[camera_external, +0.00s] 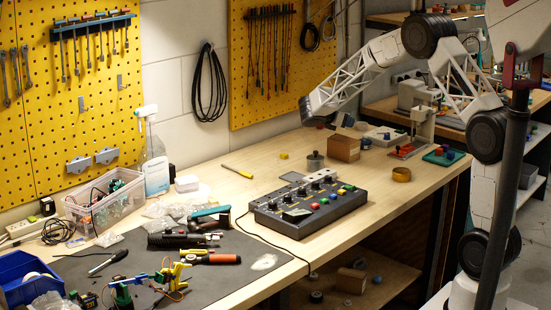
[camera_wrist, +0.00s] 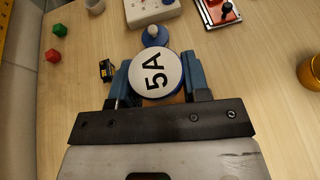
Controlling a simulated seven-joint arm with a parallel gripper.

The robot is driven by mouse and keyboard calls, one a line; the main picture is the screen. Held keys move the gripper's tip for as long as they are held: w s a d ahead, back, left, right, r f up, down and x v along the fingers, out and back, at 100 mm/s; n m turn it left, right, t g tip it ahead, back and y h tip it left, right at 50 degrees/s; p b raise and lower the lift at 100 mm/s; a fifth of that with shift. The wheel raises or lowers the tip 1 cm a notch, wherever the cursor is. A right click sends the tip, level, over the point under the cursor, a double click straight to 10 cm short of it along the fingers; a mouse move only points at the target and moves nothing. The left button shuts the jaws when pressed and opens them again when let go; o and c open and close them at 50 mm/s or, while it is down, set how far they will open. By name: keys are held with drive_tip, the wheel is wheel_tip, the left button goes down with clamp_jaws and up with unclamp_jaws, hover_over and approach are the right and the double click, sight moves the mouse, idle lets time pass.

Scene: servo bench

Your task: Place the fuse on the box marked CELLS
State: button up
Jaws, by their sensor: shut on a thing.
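My gripper (camera_wrist: 155,80) is shut on the fuse (camera_wrist: 154,72), a round piece with a white face marked 5A and a blue side, held between two blue fingers. In the external view my gripper (camera_external: 343,120) hangs over a small brown box (camera_external: 343,150) on the bench. A brown sliver of what looks like this box (camera_wrist: 179,98) shows below the fuse in the wrist view; the rest is hidden. No CELLS marking is readable. I cannot tell whether the fuse touches the box.
A blue knob-like piece (camera_wrist: 154,36) and a white device (camera_wrist: 151,10) lie beyond the fuse. A red plate (camera_wrist: 217,11) is at upper right. A yellow ring (camera_external: 401,174) stands right of the box, and a grey weight (camera_external: 315,161) left of it. A control panel (camera_external: 310,205) lies in front.

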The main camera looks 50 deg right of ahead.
sight(342, 129)
drive_tip(key=shift+f, duration=0.1)
drive_tip(key=shift+f, duration=1.65)
drive_tip(key=shift+f, duration=0.15)
drive_tip(key=o, duration=0.9)
drive_tip(key=shift+a+r, duration=0.1)
drive_tip(key=shift+r, duration=0.1)
drive_tip(key=v, duration=1.1)
drive_tip(key=shift+a+r, duration=0.2)
drive_tip(key=shift+a, duration=0.1)
